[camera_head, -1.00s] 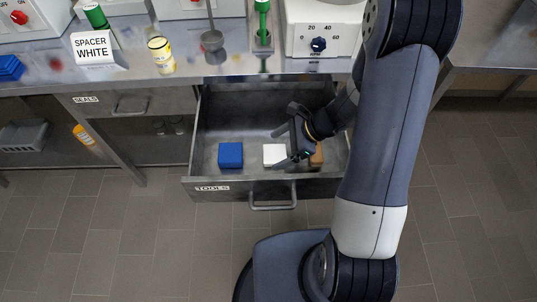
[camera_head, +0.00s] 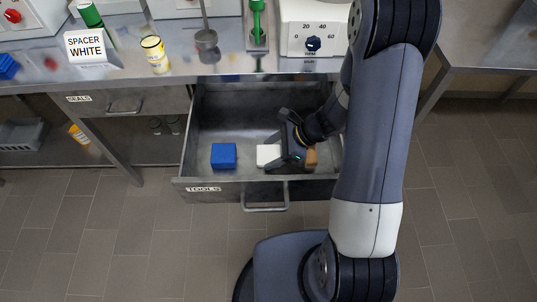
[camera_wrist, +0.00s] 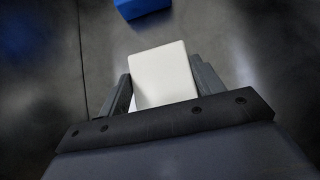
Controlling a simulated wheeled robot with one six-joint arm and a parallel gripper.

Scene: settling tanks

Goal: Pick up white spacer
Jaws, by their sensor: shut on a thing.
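The white spacer (camera_head: 267,155) is a small white block inside the open drawer marked TOOLS, between a blue block and a brown block. My gripper (camera_head: 279,152) reaches down into the drawer from the right and is shut on the spacer. In the wrist view the white spacer (camera_wrist: 163,75) sits between the two fingers of my gripper (camera_wrist: 162,88). Part of the spacer is hidden by the gripper in the head view. I cannot tell whether it is clear of the drawer floor.
The blue block (camera_head: 223,156) lies to the left and the brown block (camera_head: 311,158) to the right, close to my gripper. The drawer (camera_head: 230,188) has walls on all sides. The bench above holds a SPACER WHITE sign (camera_head: 88,46), a yellow-labelled jar (camera_head: 155,54) and a dial box (camera_head: 312,32).

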